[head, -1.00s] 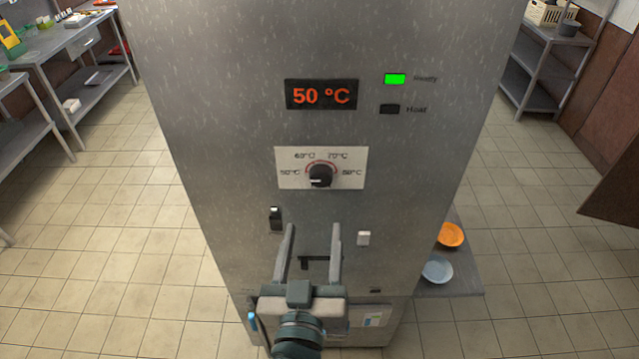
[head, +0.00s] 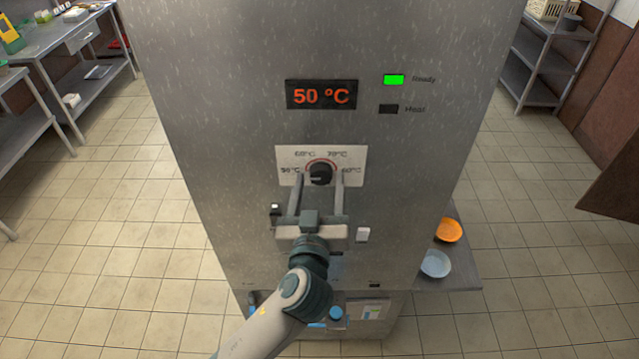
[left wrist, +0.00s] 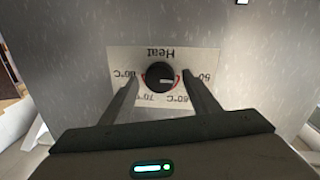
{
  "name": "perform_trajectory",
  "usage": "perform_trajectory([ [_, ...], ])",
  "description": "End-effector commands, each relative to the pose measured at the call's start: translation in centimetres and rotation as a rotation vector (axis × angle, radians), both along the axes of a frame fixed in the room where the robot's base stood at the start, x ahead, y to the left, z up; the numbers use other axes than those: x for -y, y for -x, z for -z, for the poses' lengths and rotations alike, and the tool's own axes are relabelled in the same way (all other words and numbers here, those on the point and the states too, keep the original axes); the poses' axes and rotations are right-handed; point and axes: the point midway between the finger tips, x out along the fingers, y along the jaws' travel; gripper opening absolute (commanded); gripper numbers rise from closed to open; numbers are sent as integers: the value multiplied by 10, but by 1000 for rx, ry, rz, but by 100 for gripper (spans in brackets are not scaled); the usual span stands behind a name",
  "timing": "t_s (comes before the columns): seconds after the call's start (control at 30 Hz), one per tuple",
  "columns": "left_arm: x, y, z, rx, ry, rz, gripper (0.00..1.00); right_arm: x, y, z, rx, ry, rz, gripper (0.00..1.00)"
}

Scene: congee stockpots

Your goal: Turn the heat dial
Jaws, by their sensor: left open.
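The heat dial (head: 320,174) is a black round knob on a white plate (head: 356,157) marked from 50°C to 80°C, on the front of a steel cabinet. Its white pointer mark is toward the left, near 50°C. My left gripper (head: 317,182) is open, with one finger on each side of the dial in the head view. In the left wrist view the dial (left wrist: 160,75) sits between and just beyond the fingertips, with a gap on both sides. I cannot tell how near the tips are to the panel. My right gripper is out of view.
The display (head: 321,95) above the dial reads 50 °C. Below the dial are a dark switch (head: 275,210) and a white switch (head: 363,234). Orange (head: 449,230) and blue (head: 436,264) bowls stand at right.

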Motion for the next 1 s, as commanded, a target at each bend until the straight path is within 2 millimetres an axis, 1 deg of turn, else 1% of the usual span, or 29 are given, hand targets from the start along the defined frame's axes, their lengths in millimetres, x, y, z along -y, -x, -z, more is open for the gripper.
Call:
perform_trajectory([
  [0.27, 0, -1, 0, 0, 0, 0, 56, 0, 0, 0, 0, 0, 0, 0],
  [0.3, 0, -1, 0, 0, -1, 0, 46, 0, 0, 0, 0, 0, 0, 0],
  [0.37, 0, -1, 0, 0, -1, 0, 32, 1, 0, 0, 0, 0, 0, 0],
  [0.4, 0, -1, 0, 0, -1, 0, 22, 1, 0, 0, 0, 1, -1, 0],
  [0.43, 0, -1, 0, 0, -1, 0, 15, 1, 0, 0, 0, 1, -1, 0],
  [0.77, 0, 0, 0, 1, -18, 0, 15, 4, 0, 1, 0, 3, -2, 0],
  [1.0, 0, 0, 0, 0, -98, -1, 15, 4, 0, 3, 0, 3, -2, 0],
])
